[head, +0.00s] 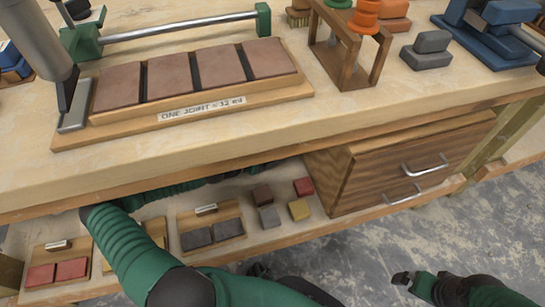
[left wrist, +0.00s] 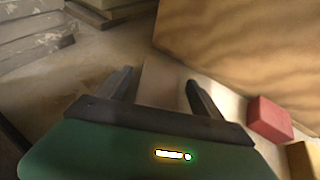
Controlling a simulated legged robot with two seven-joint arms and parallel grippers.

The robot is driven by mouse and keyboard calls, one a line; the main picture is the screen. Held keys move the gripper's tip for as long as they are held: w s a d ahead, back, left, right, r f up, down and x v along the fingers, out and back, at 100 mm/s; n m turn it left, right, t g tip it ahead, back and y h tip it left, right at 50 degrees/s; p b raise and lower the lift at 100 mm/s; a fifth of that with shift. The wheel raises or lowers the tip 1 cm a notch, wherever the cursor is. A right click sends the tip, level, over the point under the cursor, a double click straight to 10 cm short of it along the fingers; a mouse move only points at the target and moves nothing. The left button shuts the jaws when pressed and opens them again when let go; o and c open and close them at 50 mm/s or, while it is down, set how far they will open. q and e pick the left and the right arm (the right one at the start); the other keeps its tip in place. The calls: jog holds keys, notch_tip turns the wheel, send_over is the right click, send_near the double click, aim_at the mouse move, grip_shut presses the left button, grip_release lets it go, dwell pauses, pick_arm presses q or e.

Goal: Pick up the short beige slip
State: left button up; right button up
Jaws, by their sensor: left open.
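In the left wrist view, a pale beige flat piece (left wrist: 163,82) shows between my fingers and looks like the short beige slip. Its outline blends with the pale shelf, and its near end is hidden by my gripper body. My left gripper (left wrist: 159,77) is open, with one finger on each side of this piece; I cannot tell whether they touch it. In the head view the left gripper and the slip are hidden under the bench top. My right gripper (head: 403,279) is at the lower right, over the floor and away from the shelf.
The bench top (head: 280,125) overhangs the lower shelf (head: 285,238). A wooden drawer unit (head: 345,180) stands on the shelf. A red block (left wrist: 270,120) and a yellow block (left wrist: 303,158) lie right of my left gripper.

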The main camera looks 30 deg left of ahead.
pick_arm(q)
jog(key=shift+w+d+f, duration=0.2)
jog(key=shift+w+f, duration=0.1)
jog(key=shift+w, duration=0.2)
jog(key=shift+r, duration=0.15)
jog(key=c, duration=1.6)
jog(key=shift+c, duration=0.2)
